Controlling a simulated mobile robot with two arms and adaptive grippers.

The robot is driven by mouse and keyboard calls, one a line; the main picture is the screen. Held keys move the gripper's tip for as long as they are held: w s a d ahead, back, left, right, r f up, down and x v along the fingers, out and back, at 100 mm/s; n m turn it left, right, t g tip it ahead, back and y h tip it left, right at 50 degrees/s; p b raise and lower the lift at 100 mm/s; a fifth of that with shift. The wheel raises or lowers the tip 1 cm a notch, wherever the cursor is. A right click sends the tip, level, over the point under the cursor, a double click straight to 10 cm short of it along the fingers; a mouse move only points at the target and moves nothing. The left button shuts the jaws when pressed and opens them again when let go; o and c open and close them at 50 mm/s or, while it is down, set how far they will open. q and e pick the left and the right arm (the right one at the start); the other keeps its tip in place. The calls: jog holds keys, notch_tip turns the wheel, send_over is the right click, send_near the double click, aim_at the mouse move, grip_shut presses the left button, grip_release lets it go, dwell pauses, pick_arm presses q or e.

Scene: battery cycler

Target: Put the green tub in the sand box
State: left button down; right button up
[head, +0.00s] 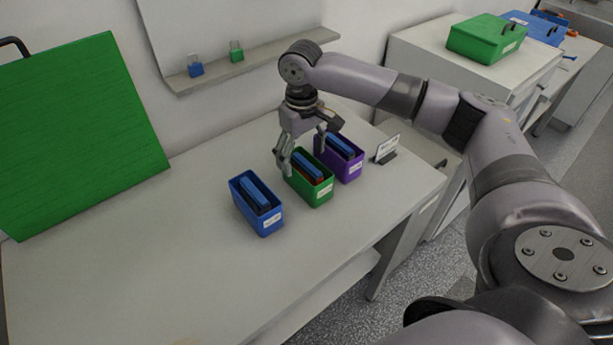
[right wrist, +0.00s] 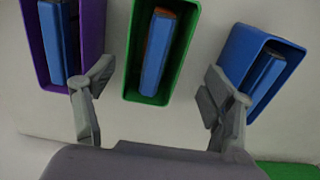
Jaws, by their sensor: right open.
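The green tub (head: 319,196) stands upright on the grey bench between a blue tub (head: 268,225) and a purple tub (head: 349,171). It holds a blue block, with some orange showing beside it. My right gripper (head: 301,152) is open just above the back end of the green tub, pointing down. In the right wrist view, the open fingers of the gripper (right wrist: 159,77) are spread wide, with the green tub (right wrist: 134,62) ahead between them and nothing held. I cannot make out a sand box in either view. My left gripper is not in view.
The purple tub (right wrist: 90,30) and blue tub (right wrist: 236,48) flank closely. A small sign (head: 386,150) stands at right. A large green panel (head: 85,130) leans at left. A shelf (head: 250,64) holds two padlocks. Green (head: 487,38) and blue (head: 537,27) cases lie farther back. The front bench is clear.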

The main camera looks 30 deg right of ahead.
aim_at(304, 163)
notch_tip(304, 163, down, 2)
jog(key=shift+f, duration=0.2)
jog(key=shift+s+d+f, duration=0.1)
jog(key=shift+d+f, duration=0.05)
jog(key=shift+f, duration=0.15)
jog(key=f, duration=0.1)
jog(key=f+p, duration=0.1)
jog(key=f, duration=0.1)
jog(key=shift+s+d+f+p, duration=0.2)
jog(key=shift+d+f+p, duration=0.1)
jog(key=shift+f, duration=0.5)
jog(key=c, duration=1.5)
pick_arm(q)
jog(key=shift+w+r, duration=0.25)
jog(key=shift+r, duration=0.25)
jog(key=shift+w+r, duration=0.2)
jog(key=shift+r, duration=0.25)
pick_arm(e)
jog(key=shift+w+r, duration=0.1)
jog(key=shift+c, duration=0.9)
